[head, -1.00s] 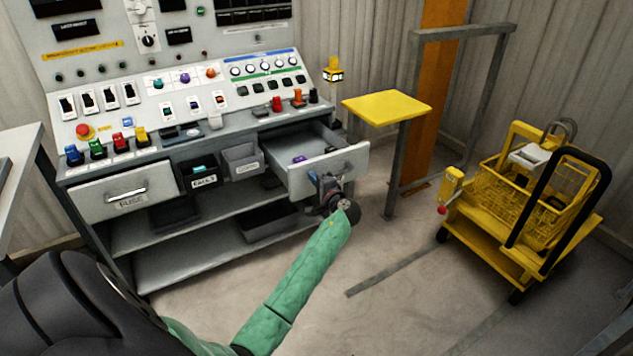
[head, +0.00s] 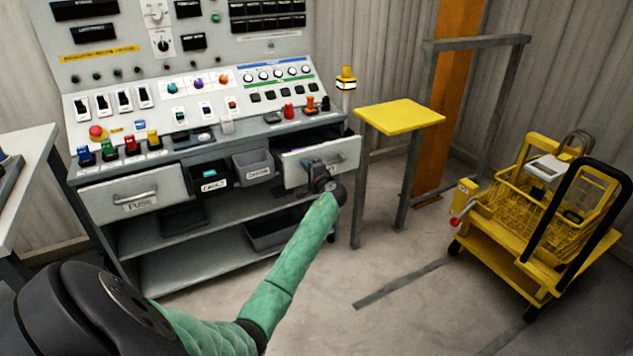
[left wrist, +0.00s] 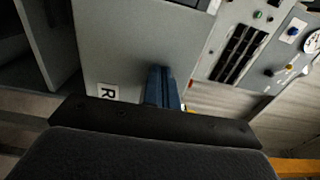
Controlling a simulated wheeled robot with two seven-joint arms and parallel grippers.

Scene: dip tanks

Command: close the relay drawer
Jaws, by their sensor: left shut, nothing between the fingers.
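The relay drawer (head: 300,168) is the light grey drawer at the right end of the console's lower front. Its front stands a little out from the console, with a dark gap above it. My left gripper (head: 314,168) is at the drawer front, fingers shut and empty, and hides part of its face and label. In the left wrist view the shut blue fingers (left wrist: 160,85) point at the grey drawer front (left wrist: 120,50), beside a label reading "R". They look to be against it, though exact contact is hard to tell. My right gripper is not in view.
The fuse drawer (head: 135,190) is at the left, with small bins (head: 210,181) between the drawers. A yellow-topped stand (head: 400,114) is close to the relay drawer's right. A yellow cart (head: 530,220) stands farther right.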

